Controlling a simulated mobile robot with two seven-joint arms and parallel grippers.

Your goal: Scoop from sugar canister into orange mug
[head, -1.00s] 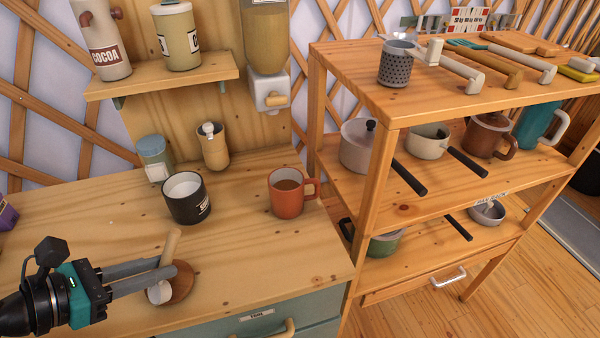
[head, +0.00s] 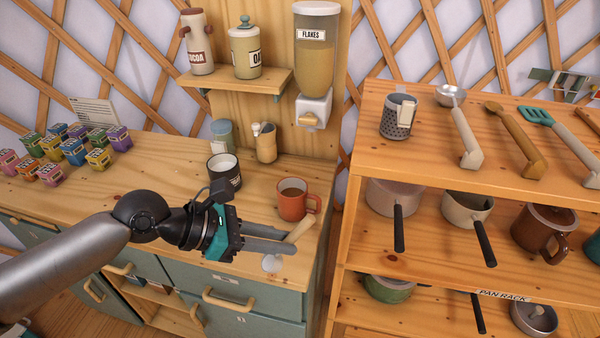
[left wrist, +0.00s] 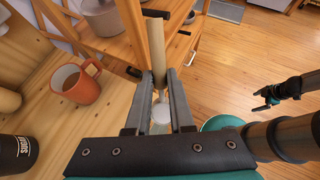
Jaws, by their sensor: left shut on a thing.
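The black sugar canister (head: 224,174) stands open on the counter with white contents, and its SUGAR label shows in the left wrist view (left wrist: 14,154). The orange mug (head: 294,204) stands to its right with brown contents; it also shows in the left wrist view (left wrist: 75,84). My left gripper (head: 290,241) is shut on the pale wooden handle of a scoop (left wrist: 157,45). The scoop's white bowl (head: 271,263) hangs below the fingers, close to the counter's front edge. My right gripper (left wrist: 262,102) is small at the right of the left wrist view; its jaws are unclear.
A wooden rack (head: 395,262) with pans and utensils stands close on the right. A blue-green jar (head: 222,132) and a tan container (head: 266,143) stand behind the canister. A flakes dispenser (head: 315,60) hangs above. Several small boxes (head: 75,150) sit on the left counter.

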